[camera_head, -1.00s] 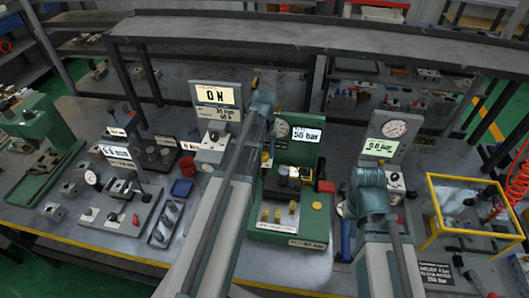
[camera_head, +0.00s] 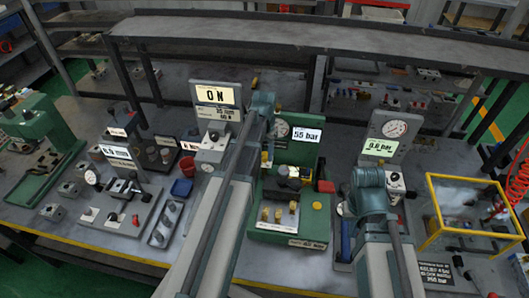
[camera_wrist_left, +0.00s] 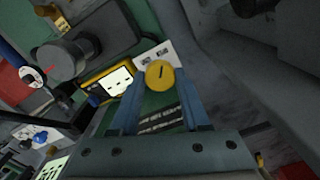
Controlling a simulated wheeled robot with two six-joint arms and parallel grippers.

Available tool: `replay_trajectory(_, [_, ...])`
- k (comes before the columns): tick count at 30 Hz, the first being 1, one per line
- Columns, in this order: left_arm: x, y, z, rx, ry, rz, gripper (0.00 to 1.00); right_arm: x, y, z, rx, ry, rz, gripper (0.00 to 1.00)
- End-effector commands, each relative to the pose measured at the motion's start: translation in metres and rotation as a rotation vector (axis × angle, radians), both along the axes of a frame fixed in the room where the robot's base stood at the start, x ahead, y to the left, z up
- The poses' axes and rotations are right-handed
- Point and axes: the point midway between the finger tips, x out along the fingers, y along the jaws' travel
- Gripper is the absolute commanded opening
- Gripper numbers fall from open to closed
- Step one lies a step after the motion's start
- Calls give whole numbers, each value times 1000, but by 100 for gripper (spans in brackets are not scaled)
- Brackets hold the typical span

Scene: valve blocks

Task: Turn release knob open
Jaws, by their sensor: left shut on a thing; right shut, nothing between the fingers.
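A round yellow knob (camera_wrist_left: 160,75) with a dark line mark sits between my left fingertips in the left wrist view. My left gripper (camera_wrist_left: 159,84) is shut on this knob, with one blue finger on each side. In the head view, a small yellow knob (camera_head: 265,157) shows beside my left arm at the left of the green valve bench (camera_head: 290,236); the left fingers are hidden there. My right arm reaches in to the right of the bench; its teal wrist shows, but the fingers are hidden behind it.
A bench screen (camera_head: 307,134) reads 55 bar. A gauge stand (camera_head: 396,128) stands at the right, near a yellow-framed box (camera_head: 470,181). A dark cylindrical part (camera_wrist_left: 62,60) lies left of the knob in the wrist view.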

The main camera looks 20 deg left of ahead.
Motion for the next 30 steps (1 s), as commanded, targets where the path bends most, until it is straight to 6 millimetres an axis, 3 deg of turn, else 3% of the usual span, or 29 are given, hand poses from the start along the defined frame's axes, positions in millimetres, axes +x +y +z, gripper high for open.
replay_trajectory(11, [-2,-1,-1,-2,3,-5,0,0,0,-1,0,0,0,0])
replay_trajectory(12, [-2,-1,-1,-2,3,-5,52,0,0,-1,0,0,0,0])
replay_trajectory(16, [-1,-1,0,-2,3,-4,75,0,0,0,0,0,0,0])
replay_trajectory(30, [0,0,6,-1,1,-3,76,0,0,6,0,0,0,0])
